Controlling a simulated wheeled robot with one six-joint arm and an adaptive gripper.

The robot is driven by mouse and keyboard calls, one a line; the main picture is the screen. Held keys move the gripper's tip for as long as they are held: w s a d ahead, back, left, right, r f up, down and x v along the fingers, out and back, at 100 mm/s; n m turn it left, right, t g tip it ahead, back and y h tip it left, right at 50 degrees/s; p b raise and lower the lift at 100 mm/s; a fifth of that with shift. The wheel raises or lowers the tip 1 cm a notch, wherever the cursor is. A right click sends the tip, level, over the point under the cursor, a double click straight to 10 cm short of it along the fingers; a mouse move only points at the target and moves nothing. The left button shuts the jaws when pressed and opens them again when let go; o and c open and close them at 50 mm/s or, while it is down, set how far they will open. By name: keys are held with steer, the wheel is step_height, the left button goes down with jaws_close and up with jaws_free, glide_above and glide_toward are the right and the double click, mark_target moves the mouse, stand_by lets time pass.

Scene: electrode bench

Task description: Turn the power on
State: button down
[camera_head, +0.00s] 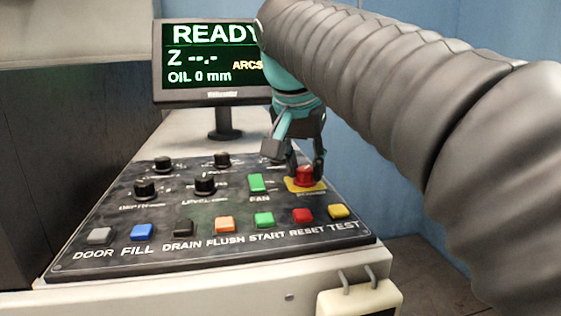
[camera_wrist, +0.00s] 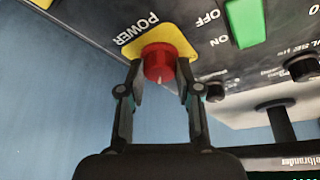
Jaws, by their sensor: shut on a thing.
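The red power knob (camera_head: 305,177) sits on a yellow plate at the right of the black control panel (camera_head: 110,245). In the wrist view the red knob (camera_wrist: 160,62) stands in front of the yellow plate (camera_wrist: 150,38) marked POWER. My gripper (camera_head: 291,160) is at the knob, its fingers to either side of it. In the wrist view my gripper (camera_wrist: 157,78) has its fingertips closed on the knob's sides. The screen (camera_head: 210,62) is lit and reads READY, with Z dashes and OIL 0 mm; my arm covers its right edge.
A green FAN switch (camera_head: 257,183) is close to the left of the knob. Several dark knobs (camera_head: 205,184) stand further left. A row of coloured buttons (camera_head: 225,224) runs along the panel's front. A blue wall (camera_head: 400,215) is behind and to the right.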

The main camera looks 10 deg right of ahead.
steer(key=shift+f, duration=0.1)
stand_by(0.3)
steer(key=c, duration=0.8)
jaws_free()
steer(key=v, duration=1.2)
steer(key=shift+w, duration=0.1)
